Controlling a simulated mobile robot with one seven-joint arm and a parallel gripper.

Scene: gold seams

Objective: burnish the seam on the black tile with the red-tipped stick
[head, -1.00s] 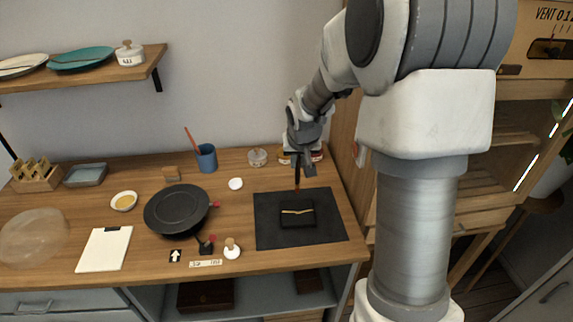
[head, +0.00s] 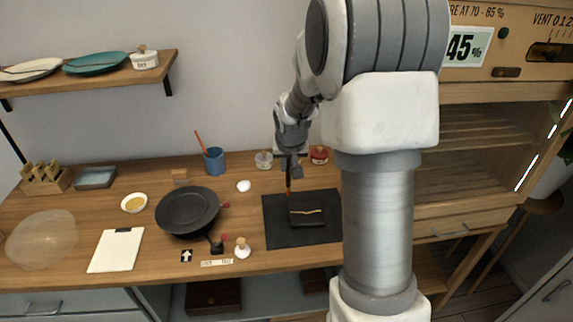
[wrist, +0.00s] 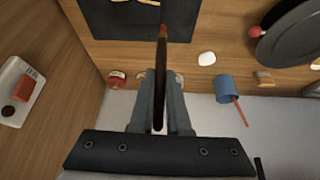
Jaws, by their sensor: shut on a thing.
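The black tile (head: 297,223) lies on a dark mat (head: 275,238) at the right of the worktop, with a gold seam (head: 308,211) across its top. The seam also shows at the top edge of the wrist view (wrist: 135,1). My gripper (head: 290,166) is shut on a slim dark stick (head: 288,180), which points down with a reddish-brown tip.
A black pan (head: 187,208) stands left of the mat, with a small white-based knob (head: 242,249) in front. Behind are a blue cup (head: 214,161), a glass jar (head: 264,160) and a red-lidded jar (head: 319,155). A wooden cabinet is at the right.

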